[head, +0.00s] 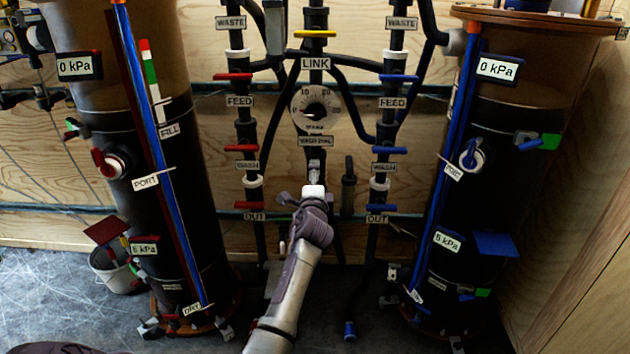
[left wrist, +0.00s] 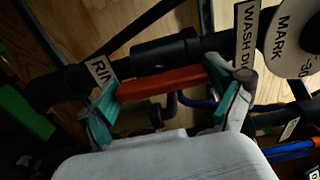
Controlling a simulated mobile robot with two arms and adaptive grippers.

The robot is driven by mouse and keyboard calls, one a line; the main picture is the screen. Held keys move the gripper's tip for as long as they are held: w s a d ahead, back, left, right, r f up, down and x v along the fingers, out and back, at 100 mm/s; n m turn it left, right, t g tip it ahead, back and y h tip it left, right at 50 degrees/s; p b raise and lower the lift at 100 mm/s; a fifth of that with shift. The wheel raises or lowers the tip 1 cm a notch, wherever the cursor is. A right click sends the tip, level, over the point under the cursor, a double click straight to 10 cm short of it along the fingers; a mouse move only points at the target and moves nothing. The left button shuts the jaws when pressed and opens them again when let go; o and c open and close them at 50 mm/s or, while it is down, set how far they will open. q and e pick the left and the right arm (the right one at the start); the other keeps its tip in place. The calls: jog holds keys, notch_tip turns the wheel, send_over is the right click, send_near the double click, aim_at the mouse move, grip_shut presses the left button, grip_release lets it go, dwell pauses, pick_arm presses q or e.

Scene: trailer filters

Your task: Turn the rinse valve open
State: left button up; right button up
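The rinse valve's orange-red bar handle (left wrist: 160,82) lies across the middle of the left wrist view, on a dark pipe. The label beside it (left wrist: 101,72) reads "RIN", the rest cut off by my finger. My left gripper (left wrist: 172,92) has its two teal-padded fingers spread wide, one at each end of the handle. The handle lies between them; I cannot tell whether the pads press on it. In the head view my left gripper (head: 314,178) is at the central pipe below the wash dial (head: 316,109), and hides the rinse handle. My right gripper is not in view.
A black filter column stands on each side, left (head: 195,215) and right (head: 495,165). Two pipe rows between them carry red handles (head: 241,148) and blue handles (head: 391,150). A grey cylinder (head: 348,188) hangs just right of my gripper. A bucket (head: 115,272) sits on the floor at left.

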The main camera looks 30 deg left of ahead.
pick_arm(q)
jog(key=shift+o, duration=0.3)
jog(key=shift+s, duration=0.1)
jog(key=v, duration=1.2)
jog(key=shift+f, duration=0.1)
